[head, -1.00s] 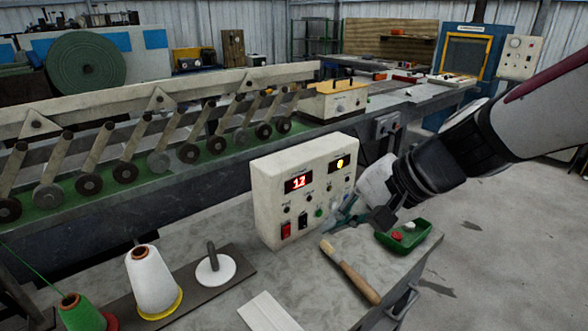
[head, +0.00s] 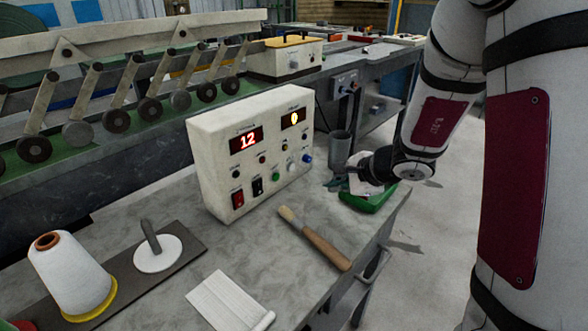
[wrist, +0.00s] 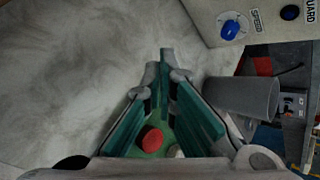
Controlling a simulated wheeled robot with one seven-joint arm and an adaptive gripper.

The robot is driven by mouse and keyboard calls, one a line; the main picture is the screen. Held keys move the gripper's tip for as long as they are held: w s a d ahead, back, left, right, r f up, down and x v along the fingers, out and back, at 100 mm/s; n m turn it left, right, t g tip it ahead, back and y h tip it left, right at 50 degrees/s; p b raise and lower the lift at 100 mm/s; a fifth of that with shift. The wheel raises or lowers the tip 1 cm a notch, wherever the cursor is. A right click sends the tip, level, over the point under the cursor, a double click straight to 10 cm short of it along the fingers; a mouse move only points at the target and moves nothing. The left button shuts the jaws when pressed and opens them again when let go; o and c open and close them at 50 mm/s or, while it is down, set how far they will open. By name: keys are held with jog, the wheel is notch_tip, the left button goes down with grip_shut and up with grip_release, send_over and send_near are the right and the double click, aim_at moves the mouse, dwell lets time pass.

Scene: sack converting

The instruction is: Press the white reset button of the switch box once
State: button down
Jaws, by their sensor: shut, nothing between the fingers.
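The switch box (head: 222,175) is a cream box with two lit displays standing on the grey bench. Its small white button (head: 290,166) shows on the lower right of the front face, between a green button (head: 276,177) and a blue knob (head: 306,158). In the wrist view only a corner of the box (wrist: 207,18) shows, with the blue knob (wrist: 230,30); the white button is not seen there. My gripper (head: 333,184) is shut and empty, to the right of the box and apart from it. Its teal fingers (wrist: 164,58) point over the bench in the wrist view.
A grey cup (head: 341,147) stands right of the box, close beside my fingers in the wrist view (wrist: 243,95). A green tray (head: 369,201) with a red piece (wrist: 152,140) lies below my gripper. A wooden-handled brush (head: 325,246) lies in front of the box.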

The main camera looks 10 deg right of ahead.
aim_at(292, 167)
jog(key=shift+w, duration=0.1)
dwell(0.3)
jog(key=w+a, duration=0.2)
jog(key=w+a+p, duration=0.1)
jog(key=w+a, duration=0.1)
jog(key=w, duration=0.1)
jog(key=shift+w, duration=0.15)
jog(key=shift+w+a, duration=0.6)
jog(key=shift+w, duration=0.2)
jog(key=shift+w, duration=0.15)
dwell(0.8)
jog(key=shift+w+a, duration=0.2)
jog(key=shift+w+a+b, duration=0.3)
jog(key=shift+w+b, duration=0.05)
jog(key=shift+b, duration=0.05)
dwell(0.9)
jog(key=shift+s+d, duration=0.1)
jog(key=shift+s+d+b, duration=0.4)
jog(key=shift+s+b, duration=0.05)
jog(key=shift+s, duration=0.15)
